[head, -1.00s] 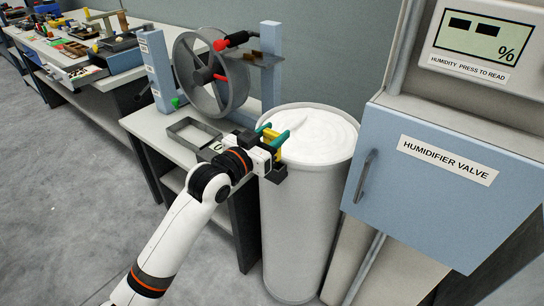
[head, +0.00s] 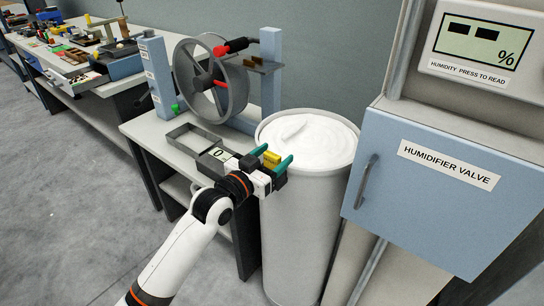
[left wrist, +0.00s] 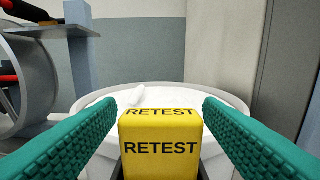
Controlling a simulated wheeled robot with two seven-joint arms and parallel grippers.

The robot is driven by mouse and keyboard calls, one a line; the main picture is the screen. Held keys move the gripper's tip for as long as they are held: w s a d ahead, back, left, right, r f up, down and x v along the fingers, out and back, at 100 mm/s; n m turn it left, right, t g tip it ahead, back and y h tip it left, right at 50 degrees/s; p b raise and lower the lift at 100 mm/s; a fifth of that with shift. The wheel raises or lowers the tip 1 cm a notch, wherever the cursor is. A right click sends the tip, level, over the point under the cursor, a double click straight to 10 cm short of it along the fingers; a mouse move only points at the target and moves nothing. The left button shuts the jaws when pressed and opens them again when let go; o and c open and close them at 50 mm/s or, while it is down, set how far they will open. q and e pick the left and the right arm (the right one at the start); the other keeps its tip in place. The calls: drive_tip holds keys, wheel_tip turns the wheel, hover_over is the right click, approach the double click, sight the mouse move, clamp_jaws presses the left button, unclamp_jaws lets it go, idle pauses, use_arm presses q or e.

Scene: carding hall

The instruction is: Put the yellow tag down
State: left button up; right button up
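The yellow tag (head: 272,158) is a small block between the fingers of my left gripper (head: 271,156). In the left wrist view it reads RETEST (left wrist: 161,148), and a gap shows between it and each green finger pad (left wrist: 160,110), so the gripper looks open around it. The gripper is at the near left rim of the tall white can (head: 305,215), close to the table's right end. What is under the tag is hidden. My right gripper is not in view.
A table (head: 160,135) left of the can carries a grey frame-like tray (head: 193,132), a small display reading 0 (head: 219,154) and a large wheel (head: 212,80). White material (head: 312,135) fills the can. A blue humidifier valve cabinet (head: 440,200) stands at the right.

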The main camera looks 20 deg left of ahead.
use_arm(q)
drive_tip(key=shift+s+r, duration=0.1)
drive_tip(key=shift+r, duration=0.1)
drive_tip(key=p+v, duration=0.3)
drive_tip(key=v, duration=0.9)
drive_tip(key=s+a+f+n+g+y, duration=0.1)
drive_tip(key=s+a+f+g+y, duration=0.15)
drive_tip(key=f, duration=1.45)
drive_tip(key=s+a+f+n+g+y, duration=0.2)
drive_tip(key=a+f+g+y, duration=0.15)
drive_tip(key=f, duration=1.45)
drive_tip(key=s+f+g, duration=0.6)
drive_tip(key=s+f, duration=1.1)
drive_tip(key=f, duration=0.1)
drive_tip(key=s+d+f+g, duration=0.2)
drive_tip(key=s+f, duration=0.1)
drive_tip(key=s, duration=0.6)
drive_tip(key=s+d+f+m+g, duration=0.1)
drive_tip(key=s+f, duration=0.3)
drive_tip(key=s, duration=0.5)
drive_tip(key=shift+s+d+f+m+g, duration=0.15)
drive_tip(key=shift+d+f+m+g, duration=0.2)
drive_tip(key=shift+g, duration=0.15)
